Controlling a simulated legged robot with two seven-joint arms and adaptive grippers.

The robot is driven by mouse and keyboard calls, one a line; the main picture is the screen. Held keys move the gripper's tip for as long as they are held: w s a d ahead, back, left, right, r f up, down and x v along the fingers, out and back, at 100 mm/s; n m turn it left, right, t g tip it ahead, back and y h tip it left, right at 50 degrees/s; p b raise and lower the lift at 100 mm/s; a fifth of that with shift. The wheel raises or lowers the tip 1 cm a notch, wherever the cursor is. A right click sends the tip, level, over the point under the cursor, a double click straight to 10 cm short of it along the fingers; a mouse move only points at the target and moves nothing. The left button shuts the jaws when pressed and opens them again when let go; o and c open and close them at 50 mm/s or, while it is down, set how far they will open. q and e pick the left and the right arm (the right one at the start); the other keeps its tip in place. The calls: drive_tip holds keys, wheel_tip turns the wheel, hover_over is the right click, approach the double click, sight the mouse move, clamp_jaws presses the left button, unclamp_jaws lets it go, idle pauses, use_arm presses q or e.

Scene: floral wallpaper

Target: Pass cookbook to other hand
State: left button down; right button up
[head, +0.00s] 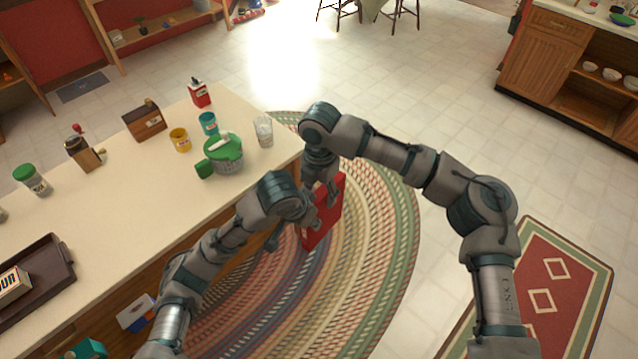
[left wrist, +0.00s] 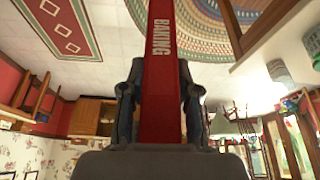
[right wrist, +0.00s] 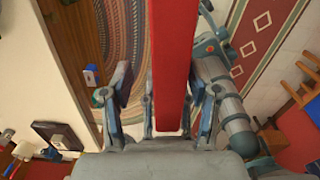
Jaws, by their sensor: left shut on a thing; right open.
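The red cookbook (head: 325,222) is held upright in the air beyond the counter's right end, above the braided rug. My left gripper (head: 297,222) is shut on it from the left; the left wrist view shows the red spine (left wrist: 163,60) marked BAKING between the fingers. My right gripper (head: 324,188) is above the book, pointing down. In the right wrist view its open fingers (right wrist: 160,92) stand on both sides of the red book (right wrist: 173,60), with a clear gap on the left side. Parts of the book are hidden by the grippers.
The pale counter (head: 110,215) on the left holds a green-lidded pot (head: 222,155), a glass (head: 264,132), jars, a grinder (head: 82,153) and a dark tray (head: 45,275). Below is the oval braided rug (head: 375,250). Open tiled floor lies beyond and to the right.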

use_arm(q)
drive_tip(key=shift+r, duration=0.1)
use_arm(e)
drive_tip(key=shift+a, duration=0.1)
clamp_jaws()
use_arm(q)
drive_tip(key=c, duration=0.8)
unclamp_jaws()
drive_tip(key=shift+o, duration=0.2)
